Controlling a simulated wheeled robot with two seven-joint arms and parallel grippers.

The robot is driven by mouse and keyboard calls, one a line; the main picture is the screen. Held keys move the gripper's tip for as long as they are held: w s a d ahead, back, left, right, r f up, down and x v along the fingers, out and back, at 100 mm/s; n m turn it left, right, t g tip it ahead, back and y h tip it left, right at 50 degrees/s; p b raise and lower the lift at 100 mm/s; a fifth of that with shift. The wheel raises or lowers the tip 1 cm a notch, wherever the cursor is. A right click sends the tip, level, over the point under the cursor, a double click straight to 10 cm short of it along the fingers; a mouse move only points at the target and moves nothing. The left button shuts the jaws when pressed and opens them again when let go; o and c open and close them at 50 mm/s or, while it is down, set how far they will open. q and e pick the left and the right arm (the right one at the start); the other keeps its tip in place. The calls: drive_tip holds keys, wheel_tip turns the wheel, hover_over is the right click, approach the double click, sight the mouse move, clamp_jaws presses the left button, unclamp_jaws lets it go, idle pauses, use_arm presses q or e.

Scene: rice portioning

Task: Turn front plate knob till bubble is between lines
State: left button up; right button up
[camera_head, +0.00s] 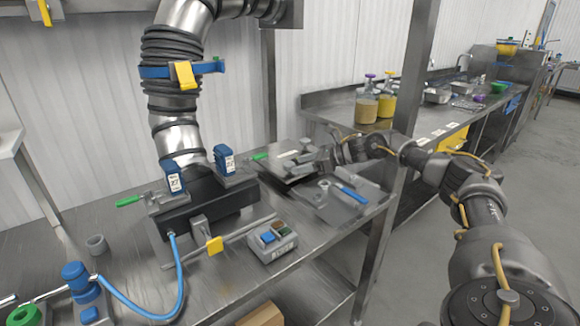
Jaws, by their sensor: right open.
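My right gripper (316,162) reaches in from the right over the metal plates on the bench. It is open, and its fingers point left. A flat grey plate (345,207) with a blue handle lies below and in front of it, near the bench's front edge. A small round light-grey part (324,185) stands on this plate's left side, just under the gripper; I cannot tell whether it is the knob. Another plate (296,172) with a green handle lies behind, partly covered by the gripper. No bubble or lines can be made out. My left gripper is out of view.
A black block (207,208) under a steel duct (184,139) stands left of the plates. A button box (272,241) sits at the bench's front edge. A metal post (402,130) rises close by my right arm. A blue hose (180,290) curves at lower left.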

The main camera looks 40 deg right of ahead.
sight(291, 167)
drive_tip(key=shift+x, duration=2.35)
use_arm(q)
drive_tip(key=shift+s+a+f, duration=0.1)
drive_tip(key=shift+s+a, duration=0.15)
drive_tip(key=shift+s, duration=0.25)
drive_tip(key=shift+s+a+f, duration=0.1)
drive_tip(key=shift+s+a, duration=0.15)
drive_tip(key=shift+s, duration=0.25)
use_arm(e)
drive_tip(key=c, duration=1)
